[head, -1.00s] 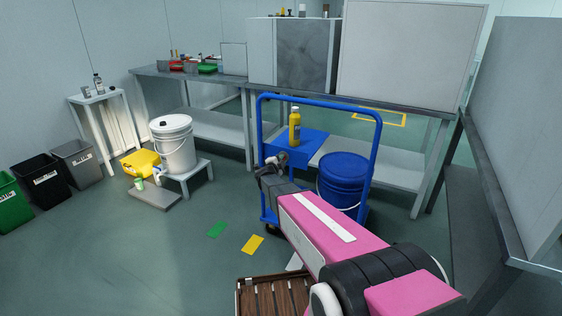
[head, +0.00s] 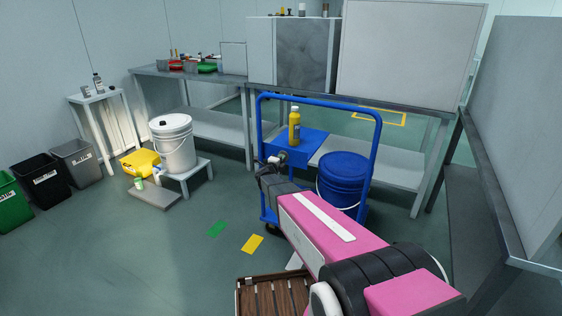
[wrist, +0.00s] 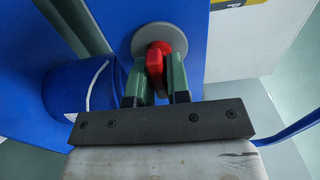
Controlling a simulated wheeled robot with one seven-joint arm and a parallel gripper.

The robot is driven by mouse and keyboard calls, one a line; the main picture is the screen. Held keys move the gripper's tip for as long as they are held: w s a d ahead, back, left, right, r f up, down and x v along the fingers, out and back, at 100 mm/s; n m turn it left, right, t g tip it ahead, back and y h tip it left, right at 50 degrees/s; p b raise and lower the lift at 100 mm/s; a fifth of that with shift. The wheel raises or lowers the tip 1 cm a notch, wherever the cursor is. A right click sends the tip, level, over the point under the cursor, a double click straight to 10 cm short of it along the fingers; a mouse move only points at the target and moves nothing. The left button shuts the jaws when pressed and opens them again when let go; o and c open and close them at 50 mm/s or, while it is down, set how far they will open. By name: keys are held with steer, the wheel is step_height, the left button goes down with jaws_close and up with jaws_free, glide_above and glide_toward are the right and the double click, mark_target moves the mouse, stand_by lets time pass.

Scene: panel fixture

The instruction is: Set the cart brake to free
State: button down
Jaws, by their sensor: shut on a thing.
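The blue cart (head: 325,104) stands in the middle of the head view, with my arm reaching to its near left side. In the wrist view the brake is a red lever (wrist: 154,58) on a round grey disc (wrist: 177,38), set on a blue panel (wrist: 180,12). My gripper (wrist: 157,62) has its green fingers closed on either side of the red lever. In the head view my gripper (head: 276,161) is small at the cart's side, and the lever cannot be made out. A yellow and white label with a dark mark is cut off at the wrist view's top edge.
The cart carries a yellow bottle (head: 295,128) and a blue bucket (head: 344,180). A wooden slatted crate (head: 272,296) lies low in front. A grey workbench (head: 430,115) stands behind the cart. Open floor lies to the left, with green and yellow patches.

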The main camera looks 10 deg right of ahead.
steer(key=c, duration=1.2)
jaws_free()
steer(key=shift+o, duration=0.2)
steer(key=v, duration=1.1)
